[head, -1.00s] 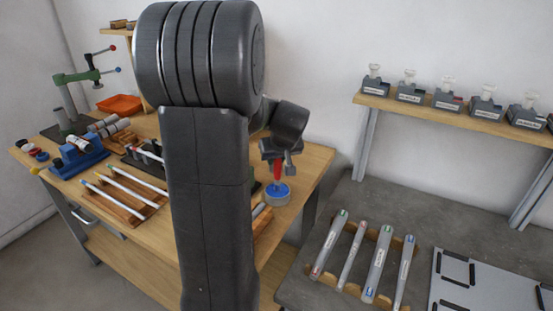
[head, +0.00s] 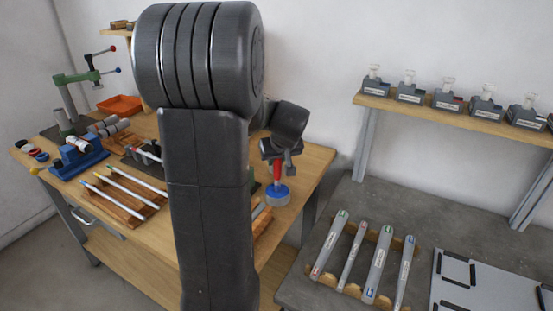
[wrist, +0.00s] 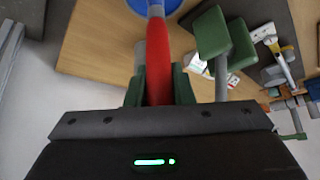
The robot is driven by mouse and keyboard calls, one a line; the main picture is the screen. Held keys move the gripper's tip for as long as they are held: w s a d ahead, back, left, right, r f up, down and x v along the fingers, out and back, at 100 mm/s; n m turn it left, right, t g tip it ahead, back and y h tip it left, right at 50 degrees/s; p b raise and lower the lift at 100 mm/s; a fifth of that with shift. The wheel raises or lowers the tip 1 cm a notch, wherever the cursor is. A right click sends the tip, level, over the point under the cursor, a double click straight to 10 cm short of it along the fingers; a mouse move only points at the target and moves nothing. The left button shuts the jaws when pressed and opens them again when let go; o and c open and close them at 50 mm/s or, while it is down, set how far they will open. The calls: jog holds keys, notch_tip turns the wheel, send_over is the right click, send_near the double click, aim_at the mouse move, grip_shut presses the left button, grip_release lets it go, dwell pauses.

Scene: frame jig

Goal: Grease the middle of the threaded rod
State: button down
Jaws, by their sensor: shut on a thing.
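My gripper (head: 278,160) is shut on the red handle of a tool, probably a brush (head: 278,172). The red handle (wrist: 158,65) runs up between the green-grey jaws in the wrist view. Its far end points down at a round tin with a blue top (head: 278,194) near the bench's right edge. I cannot tell whether the tip is inside the tin or just above it. Part of the blue top shows at the wrist view's upper edge (wrist: 140,4). The threaded rod cannot be made out with certainty; my arm hides the middle of the bench.
The wooden bench (head: 311,172) carries a wooden rack of pale rods (head: 125,190), a blue fixture (head: 78,158), an orange tray (head: 120,104) and a green stand (head: 75,77). A grey table with labelled tubes (head: 378,262) stands at right, below a shelf of small boxes (head: 448,100).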

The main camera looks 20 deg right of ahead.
jog(key=shift+r+p, duration=2.15)
jog(key=shift+r, duration=1.4)
jog(key=shift+f, duration=0.1)
